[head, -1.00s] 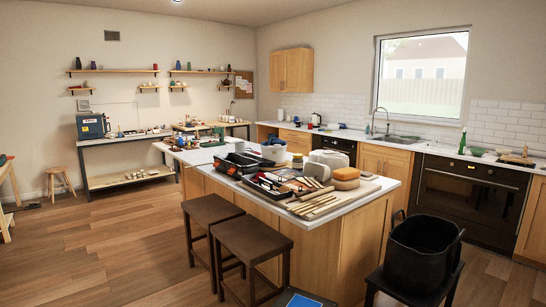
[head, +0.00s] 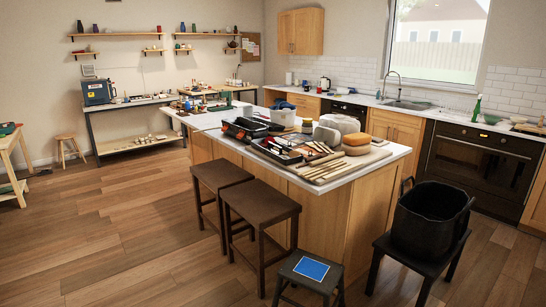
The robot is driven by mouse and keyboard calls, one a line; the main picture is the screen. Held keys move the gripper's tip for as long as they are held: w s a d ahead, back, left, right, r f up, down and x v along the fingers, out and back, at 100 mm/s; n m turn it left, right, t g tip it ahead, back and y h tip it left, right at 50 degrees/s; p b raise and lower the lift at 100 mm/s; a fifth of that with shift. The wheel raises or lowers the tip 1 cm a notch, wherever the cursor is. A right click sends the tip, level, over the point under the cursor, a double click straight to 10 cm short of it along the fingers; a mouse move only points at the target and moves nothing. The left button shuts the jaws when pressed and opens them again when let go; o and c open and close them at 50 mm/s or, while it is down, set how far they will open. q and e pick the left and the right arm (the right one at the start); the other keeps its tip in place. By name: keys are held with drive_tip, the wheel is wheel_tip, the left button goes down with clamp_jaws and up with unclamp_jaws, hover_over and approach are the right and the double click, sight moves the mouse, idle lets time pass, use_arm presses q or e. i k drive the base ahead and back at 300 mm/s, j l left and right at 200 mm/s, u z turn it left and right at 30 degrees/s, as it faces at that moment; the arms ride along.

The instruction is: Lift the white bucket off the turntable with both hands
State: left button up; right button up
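A white bucket-like container (head: 283,118) stands near the far part of the island counter, behind the black tool trays. It is small in view, with something blue at its rim. I cannot make out a turntable under it, as the tool trays and other items crowd its base. Neither of my grippers is in view.
The island (head: 352,180) holds tool trays (head: 290,150), wooden sticks and a tan sponge-like block (head: 356,145). Two dark stools (head: 262,208) and a low stool with a blue square (head: 311,268) line its near side. A black bin (head: 430,220) sits on a stool at right. Left floor is open.

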sight(287, 118)
drive_tip(key=i+j+u, duration=0.3)
drive_tip(key=i, duration=0.2)
drive_tip(key=i+j+u, duration=0.2)
drive_tip(key=i+u, duration=0.15)
drive_tip(key=i, duration=0.2)
drive_tip(key=i+u, duration=0.3)
drive_tip(key=i, duration=0.2)
drive_tip(key=i+z, duration=0.15)
drive_tip(key=i, duration=0.3)
drive_tip(key=i+j+z, duration=0.1)
drive_tip(key=i, duration=0.4)
drive_tip(key=i+j+z, duration=0.15)
drive_tip(key=i, duration=0.3)
drive_tip(key=i+j+z, duration=0.15)
drive_tip(key=i, duration=0.3)
drive_tip(key=j, duration=0.1)
